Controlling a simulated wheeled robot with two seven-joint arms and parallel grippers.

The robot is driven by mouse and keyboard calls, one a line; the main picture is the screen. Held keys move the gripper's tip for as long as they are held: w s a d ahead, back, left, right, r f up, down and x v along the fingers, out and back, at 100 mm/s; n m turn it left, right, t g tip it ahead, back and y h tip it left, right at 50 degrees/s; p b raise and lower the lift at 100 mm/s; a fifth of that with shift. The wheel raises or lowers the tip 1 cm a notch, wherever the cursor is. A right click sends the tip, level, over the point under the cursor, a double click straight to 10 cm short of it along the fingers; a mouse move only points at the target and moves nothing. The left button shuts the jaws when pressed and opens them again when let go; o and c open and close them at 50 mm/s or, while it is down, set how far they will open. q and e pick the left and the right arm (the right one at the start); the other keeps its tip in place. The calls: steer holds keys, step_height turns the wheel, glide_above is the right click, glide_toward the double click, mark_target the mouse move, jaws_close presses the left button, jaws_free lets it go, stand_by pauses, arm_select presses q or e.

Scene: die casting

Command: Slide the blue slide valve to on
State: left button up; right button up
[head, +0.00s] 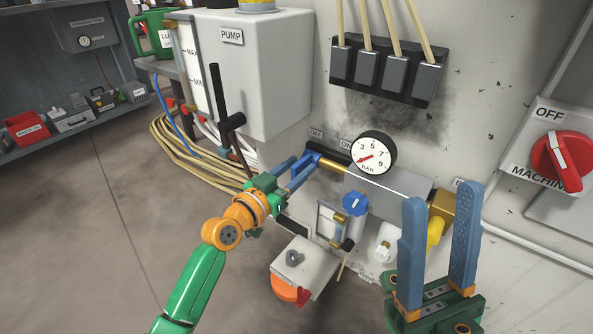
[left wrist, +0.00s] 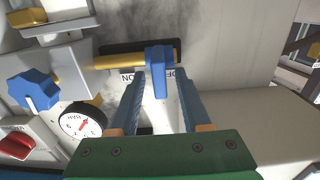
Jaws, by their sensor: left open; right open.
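The blue slide valve (head: 315,157) sits at the OFF end of a dark slot in the machine wall, with a brass rod (head: 332,166) running from it toward ON. In the left wrist view the blue slide valve (left wrist: 158,62) hangs between my left gripper's fingertips, with gaps visible on both sides. My left gripper (head: 299,165) is open at the valve and also shows in the left wrist view (left wrist: 160,82). Its fingertips partly overlap the valve in the head view, so contact is unclear. My right gripper (head: 441,192) is open and empty, pointing up at the lower right.
A pressure gauge (head: 373,153) sits just right of the slot, with a blue knob (head: 355,203) below. A grey pump box (head: 250,70) with a black lever (head: 222,105) stands left. A red machine switch (head: 560,158) is far right. Floor at left is clear.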

arm_select(q)
jaws_close()
stand_by(1.4)
